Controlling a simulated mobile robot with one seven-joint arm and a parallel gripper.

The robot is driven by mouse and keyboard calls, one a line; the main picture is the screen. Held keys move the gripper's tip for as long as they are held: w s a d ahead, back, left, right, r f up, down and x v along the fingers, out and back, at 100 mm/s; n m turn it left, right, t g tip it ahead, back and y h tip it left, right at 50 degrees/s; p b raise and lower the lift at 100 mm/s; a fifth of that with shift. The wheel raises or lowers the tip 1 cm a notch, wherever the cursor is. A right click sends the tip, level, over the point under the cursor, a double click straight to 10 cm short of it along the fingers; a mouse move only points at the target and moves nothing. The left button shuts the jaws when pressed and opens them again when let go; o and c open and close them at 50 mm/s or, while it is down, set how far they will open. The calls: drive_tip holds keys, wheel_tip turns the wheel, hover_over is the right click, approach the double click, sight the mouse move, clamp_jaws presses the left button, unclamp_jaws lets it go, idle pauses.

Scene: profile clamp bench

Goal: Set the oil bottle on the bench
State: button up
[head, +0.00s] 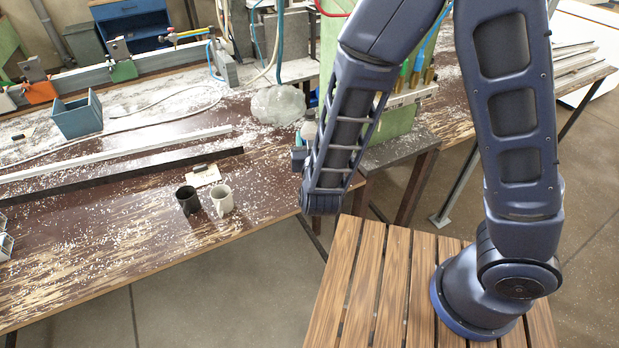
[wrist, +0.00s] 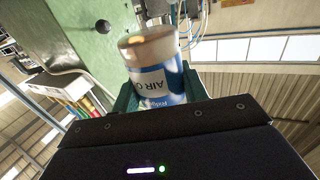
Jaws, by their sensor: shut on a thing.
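The oil bottle (wrist: 153,72), white with a blue label whose lettering appears upside down in the wrist view, sits between the green fingers of my gripper (wrist: 157,88). My gripper is shut on it. In the head view only a small part of the bottle (head: 309,126) shows beside my forearm, which hides the rest. My gripper (head: 299,155) there is mostly hidden too, near the right end of the bench (head: 120,250). I cannot tell whether the bottle touches anything below it.
A black mug (head: 187,200) and a pale mug (head: 222,201) stand near the bench's front edge, with a paper pad (head: 203,176) behind them. Long metal profiles (head: 110,160) lie across the left. A clear plastic bag (head: 278,105) lies behind. Shavings cover the bench; its front middle is otherwise clear.

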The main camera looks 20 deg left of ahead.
drive_tip(key=shift+f, duration=7.4)
drive_tip(key=shift+f, duration=0.1)
drive_tip(key=o, duration=1)
drive_tip(key=shift+o, duration=0.2)
drive_tip(key=v, duration=1.2)
